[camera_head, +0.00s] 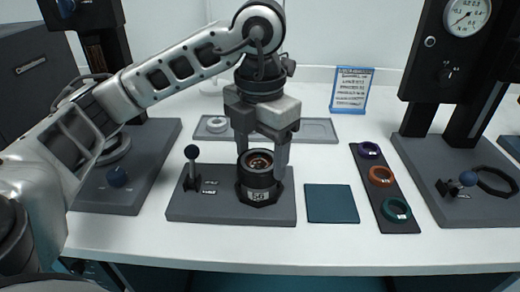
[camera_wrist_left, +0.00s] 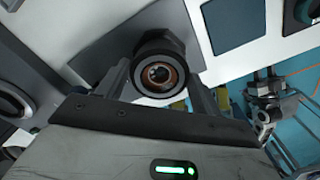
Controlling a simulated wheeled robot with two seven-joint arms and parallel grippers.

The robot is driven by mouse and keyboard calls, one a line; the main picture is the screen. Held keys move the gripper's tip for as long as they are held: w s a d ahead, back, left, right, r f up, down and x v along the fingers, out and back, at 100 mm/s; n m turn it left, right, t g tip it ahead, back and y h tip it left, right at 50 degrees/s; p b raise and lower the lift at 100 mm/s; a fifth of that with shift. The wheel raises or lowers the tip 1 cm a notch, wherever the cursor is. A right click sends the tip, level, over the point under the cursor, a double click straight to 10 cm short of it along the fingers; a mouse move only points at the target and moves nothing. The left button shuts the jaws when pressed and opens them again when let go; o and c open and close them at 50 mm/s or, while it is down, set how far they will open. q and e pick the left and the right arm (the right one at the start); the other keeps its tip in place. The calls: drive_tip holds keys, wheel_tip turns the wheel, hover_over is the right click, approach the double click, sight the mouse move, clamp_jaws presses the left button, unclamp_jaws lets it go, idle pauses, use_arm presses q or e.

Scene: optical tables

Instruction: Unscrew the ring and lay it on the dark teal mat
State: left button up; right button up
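A black cylindrical mount (camera_head: 259,185) with a "56" label stands upright on a dark grey base plate (camera_head: 225,207). The dark ring (camera_head: 258,163) is at its top, around a copper-coloured inside; in the wrist view the ring (camera_wrist_left: 138,78) faces the camera. My left gripper (camera_head: 262,158) points down over the mount, one finger on each side. In the wrist view its fingers look apart from the ring, with narrow gaps. The dark teal mat (camera_head: 331,204) lies flat and bare right of the base plate. My right gripper is not recognizable in either view.
A lever with a ball knob (camera_head: 191,165) stands left of the mount. A dark strip (camera_head: 398,225) right of the mat carries purple (camera_head: 369,150), orange (camera_head: 381,175) and green (camera_head: 396,210) rings. A gauge stand (camera_head: 445,95) rises at right. A framed sign (camera_head: 352,90) stands behind.

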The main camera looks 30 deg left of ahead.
sight(260, 159)
use_arm(q)
drive_tip(key=c, duration=0.3)
drive_tip(key=n+p, duration=0.1)
drive_tip(key=n, duration=0.3)
drive_tip(key=shift+r, duration=0.1)
drive_tip(key=n, duration=0.3)
drive_tip(key=shift+n+p, duration=0.3)
drive_tip(key=shift+p, duration=0.05)
drive_tip(key=shift+r+p, duration=1.95)
drive_tip(key=shift+r, duration=0.5)
